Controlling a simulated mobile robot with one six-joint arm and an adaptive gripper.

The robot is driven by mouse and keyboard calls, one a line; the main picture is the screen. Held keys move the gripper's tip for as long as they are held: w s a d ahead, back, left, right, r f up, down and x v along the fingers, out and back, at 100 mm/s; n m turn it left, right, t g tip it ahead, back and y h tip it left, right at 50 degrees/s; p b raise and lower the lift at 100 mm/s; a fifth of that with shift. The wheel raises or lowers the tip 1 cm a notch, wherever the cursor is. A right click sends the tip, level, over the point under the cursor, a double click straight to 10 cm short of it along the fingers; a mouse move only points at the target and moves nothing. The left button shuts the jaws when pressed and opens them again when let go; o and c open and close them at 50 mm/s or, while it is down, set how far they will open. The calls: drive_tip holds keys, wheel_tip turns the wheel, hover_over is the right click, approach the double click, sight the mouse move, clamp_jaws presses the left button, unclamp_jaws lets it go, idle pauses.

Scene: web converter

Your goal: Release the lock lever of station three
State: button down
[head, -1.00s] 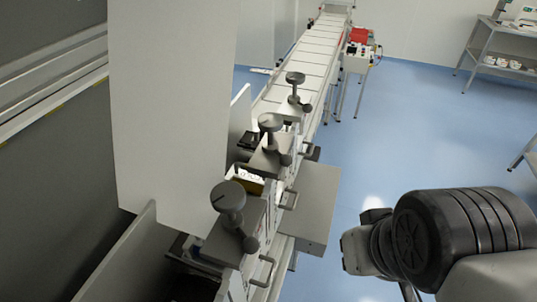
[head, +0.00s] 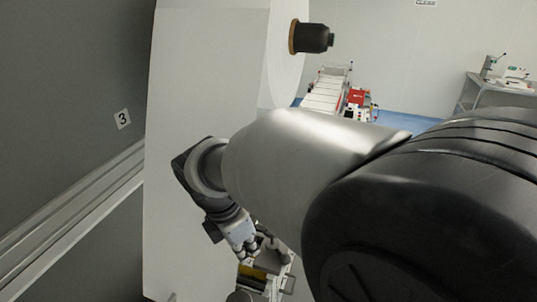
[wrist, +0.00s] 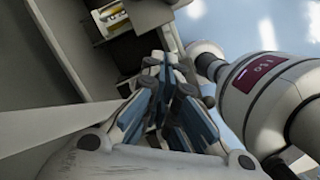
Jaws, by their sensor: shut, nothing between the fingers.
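My gripper (head: 250,250) reaches down beside the white panel at the row of stations in the head view. It also shows in the wrist view (wrist: 165,70), with its blue-grey fingers together and nothing between them. A dark lever or knob (head: 271,249) stands close to the right of the fingertips in the head view; I cannot tell whether they touch. A plate marked 3 (head: 122,118) is on the grey wall at left. My arm hides most of the stations, so I cannot tell which lever belongs to station three.
A large white roll with a dark core end (head: 313,37) stands above the stations. A yellow-edged box (head: 253,272) lies below my gripper. A bench (head: 480,90) is at far right.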

drive_tip(key=shift+f, duration=0.1)
drive_tip(key=b, duration=0.1)
approach(273, 269)
wheel_tip(273, 269, down, 6)
drive_tip(key=s+a, duration=0.2)
drive_tip(key=shift+w+d, duration=1.35)
drive_tip(key=shift+d, duration=0.3)
